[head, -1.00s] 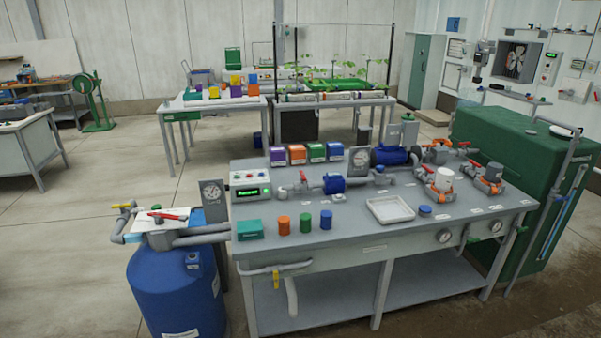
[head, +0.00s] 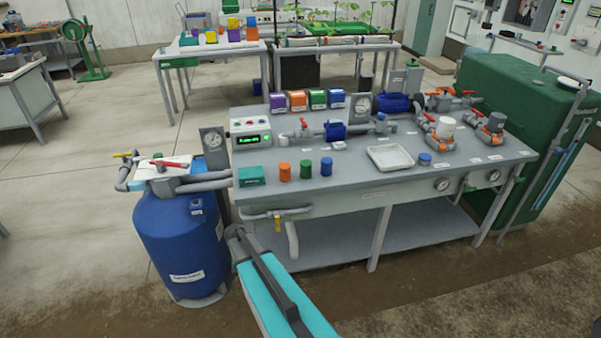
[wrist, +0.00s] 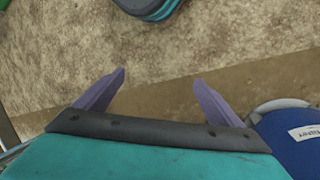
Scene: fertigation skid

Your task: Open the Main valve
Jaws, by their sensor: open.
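Several valves with red handles show in the head view, and I cannot read which one is labelled Main. One red-handled valve (head: 172,164) is on top of the blue tank (head: 182,240). Another red-handled valve (head: 303,127) is on the bench pipe, behind the coloured jars. More red handles are at the right of the bench. My gripper (wrist: 160,78) is open and empty in the wrist view, its two purple fingers apart over the floor. The gripper is not seen in the head view, and it touches no valve.
The grey bench (head: 350,195) holds a control box (head: 250,132) with a green display, small jars and a white tray (head: 390,157). A yellow-handled valve (head: 278,222) hangs at its front. A green cabinet (head: 510,120) stands right. Floor in front is clear.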

